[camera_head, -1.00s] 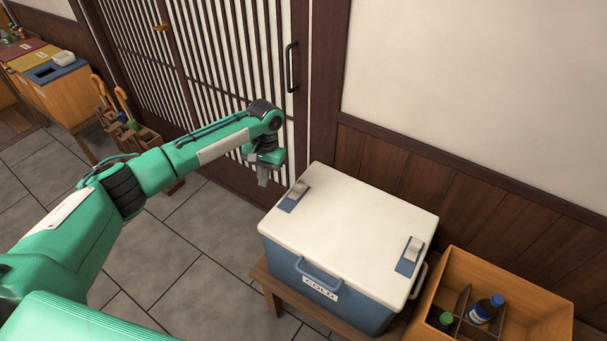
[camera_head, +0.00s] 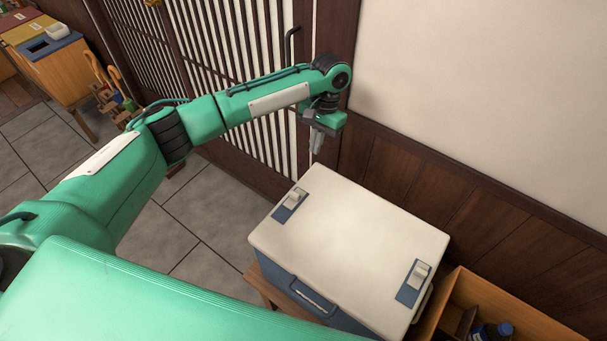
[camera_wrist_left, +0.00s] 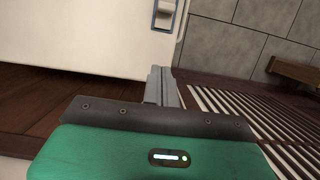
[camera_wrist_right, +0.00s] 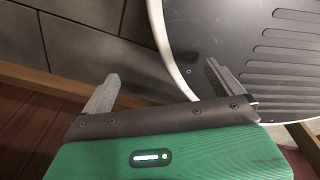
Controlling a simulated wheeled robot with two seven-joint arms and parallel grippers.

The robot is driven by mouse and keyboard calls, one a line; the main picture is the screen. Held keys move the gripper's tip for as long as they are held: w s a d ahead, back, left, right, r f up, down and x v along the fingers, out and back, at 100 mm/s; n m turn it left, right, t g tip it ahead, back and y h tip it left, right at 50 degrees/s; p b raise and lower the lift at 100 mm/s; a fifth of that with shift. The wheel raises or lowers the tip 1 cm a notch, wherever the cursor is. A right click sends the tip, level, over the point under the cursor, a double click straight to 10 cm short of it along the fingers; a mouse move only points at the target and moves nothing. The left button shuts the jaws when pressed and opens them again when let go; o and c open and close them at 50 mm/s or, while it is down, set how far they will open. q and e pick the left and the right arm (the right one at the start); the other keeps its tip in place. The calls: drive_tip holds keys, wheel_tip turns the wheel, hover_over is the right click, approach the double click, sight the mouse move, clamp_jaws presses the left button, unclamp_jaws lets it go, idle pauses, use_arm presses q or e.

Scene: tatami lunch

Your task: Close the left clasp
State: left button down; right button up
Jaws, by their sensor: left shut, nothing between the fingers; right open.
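The cooler (camera_head: 345,235) has a white lid and a blue body and stands on a wooden bench. The left clasp (camera_head: 290,205) is a pale lever on a blue plate at the lid's left end. It also shows in the left wrist view (camera_wrist_left: 165,14). The right clasp (camera_head: 414,281) sits at the other end. My left gripper (camera_head: 317,148) is shut and empty, above and behind the lid's far left corner, apart from the left clasp. Its fingers (camera_wrist_left: 162,88) point toward the lid's edge. My right gripper (camera_wrist_right: 160,80) is open and empty, only in its wrist view.
A wooden crate (camera_head: 530,320) with a bottle stands right of the cooler. A wood-panelled wall (camera_head: 440,190) and a slatted door (camera_head: 200,60) rise behind. Grey floor (camera_head: 210,235) is open to the cooler's left.

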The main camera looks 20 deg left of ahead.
use_arm(q)
approach(301, 192)
drive_tip(key=shift+w+d+f+p, duration=0.2)
drive_tip(key=shift+w+f+p, duration=0.05)
drive_tip(key=shift+w, duration=0.35)
drive_tip(key=shift+w+d+f+p, duration=0.15)
drive_tip(key=shift+w+f+p, duration=0.05)
drive_tip(key=shift+w, duration=0.4)
drive_tip(key=x, duration=0.3)
drive_tip(key=shift+f, duration=0.4)
drive_tip(key=s+p, duration=0.1)
drive_tip(key=s+a+p, duration=0.1)
drive_tip(key=s, duration=0.1)
drive_tip(key=shift+f, duration=0.2)
drive_tip(key=shift+s+a, duration=0.15)
drive_tip(key=shift+s, duration=0.3)
drive_tip(key=shift+f, duration=0.15)
use_arm(e)
drive_tip(key=s+r, duration=0.2)
drive_tip(key=s, duration=0.1)
drive_tip(key=shift+s+r, duration=0.1)
drive_tip(key=shift+r, duration=0.05)
drive_tip(key=shift+a, duration=0.1)
